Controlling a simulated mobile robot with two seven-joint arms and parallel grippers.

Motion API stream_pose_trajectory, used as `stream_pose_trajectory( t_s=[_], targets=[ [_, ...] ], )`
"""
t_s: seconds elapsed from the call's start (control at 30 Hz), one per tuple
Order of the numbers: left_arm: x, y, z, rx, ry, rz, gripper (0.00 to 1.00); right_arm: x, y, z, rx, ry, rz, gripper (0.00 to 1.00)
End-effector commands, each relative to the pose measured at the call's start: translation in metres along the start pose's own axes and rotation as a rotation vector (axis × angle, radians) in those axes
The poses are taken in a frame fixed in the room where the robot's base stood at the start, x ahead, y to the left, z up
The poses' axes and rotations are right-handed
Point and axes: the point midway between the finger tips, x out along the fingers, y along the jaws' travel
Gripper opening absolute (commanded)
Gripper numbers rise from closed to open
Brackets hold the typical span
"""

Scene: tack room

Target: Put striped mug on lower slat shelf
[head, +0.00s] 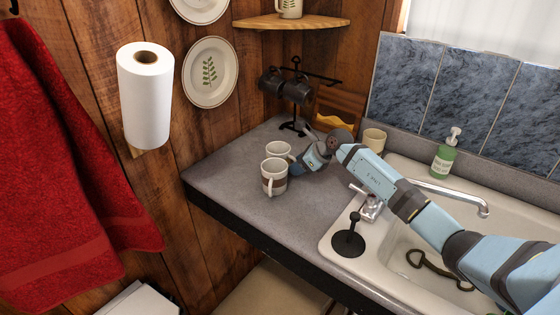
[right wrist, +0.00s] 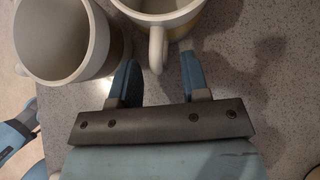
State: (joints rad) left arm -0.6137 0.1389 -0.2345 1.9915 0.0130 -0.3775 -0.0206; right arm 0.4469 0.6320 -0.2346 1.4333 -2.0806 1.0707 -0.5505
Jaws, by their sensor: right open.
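A white mug with a broad brown band (head: 274,180), the one that looks striped, stands upright on the counter. It also shows at left in the right wrist view (right wrist: 62,40). A second pale mug (head: 278,149) stands just behind it, its lower side mostly hidden; it shows at top right of the wrist view (right wrist: 185,18). My right gripper (right wrist: 158,75) is open, low beside the mugs. Its fingers lie either side of the second mug's handle (right wrist: 157,48); I cannot tell whether they touch it. I cannot make out a slat shelf. My left gripper is not in view.
The grey counter (head: 225,180) is clear left of the mugs. Dark mugs hang on a black rack (head: 297,88) behind. A cream cup (head: 374,139), soap bottle (head: 445,155), sink (head: 400,235) and black plunger-like stand (head: 349,242) lie right. A wooden corner shelf (head: 290,22) is above.

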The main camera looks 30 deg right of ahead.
Motion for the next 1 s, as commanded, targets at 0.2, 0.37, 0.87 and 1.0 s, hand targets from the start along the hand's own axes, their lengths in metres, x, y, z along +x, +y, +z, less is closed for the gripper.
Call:
stream_pose_trajectory(
  t_s=[0.2,0.37,0.87,1.0],
  targets=[
    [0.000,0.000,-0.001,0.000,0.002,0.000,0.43,0.000,0.000,0.000,0.000,0.000,0.000,0.15],
    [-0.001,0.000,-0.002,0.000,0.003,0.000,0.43,0.000,0.000,0.000,0.000,0.000,0.000,0.00],
    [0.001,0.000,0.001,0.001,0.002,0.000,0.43,-0.012,-0.001,0.011,-0.001,-0.002,-0.002,0.00],
    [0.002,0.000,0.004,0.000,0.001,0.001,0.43,-0.029,-0.002,0.029,-0.004,-0.004,-0.003,0.00]
  ],
)
